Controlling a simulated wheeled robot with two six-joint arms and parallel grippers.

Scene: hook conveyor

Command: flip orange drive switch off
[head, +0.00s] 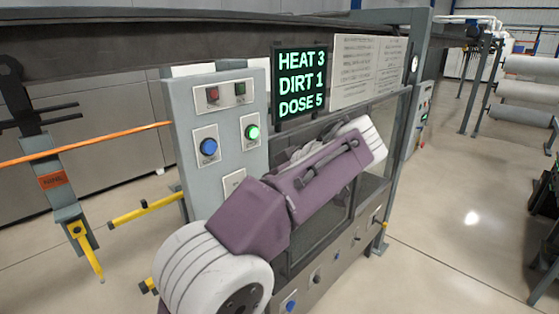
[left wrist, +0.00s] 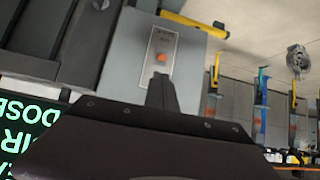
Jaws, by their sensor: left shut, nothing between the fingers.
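The orange drive switch (left wrist: 162,58) is a small orange piece on a pale plate on the grey control panel (left wrist: 130,52), seen in the left wrist view. My left gripper (left wrist: 162,92) is shut and empty, its dark fingertips just below the switch in that picture. Whether they touch it I cannot tell. In the head view the control panel (head: 185,105) carries a blue button (head: 208,147), a lit green button (head: 252,132) and a plate with a red button (head: 212,94). My purple arm covers the panel's lower part, and the switch is hidden there.
A display (head: 300,82) reads HEAT 3, DIRT 1, DOSE 5, beside a pale printed board (head: 368,70). Yellow bars (head: 145,211) stick out left of the panel. A hanging hook carrier with an orange tag (head: 53,180) is at the left. Open floor lies at the right.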

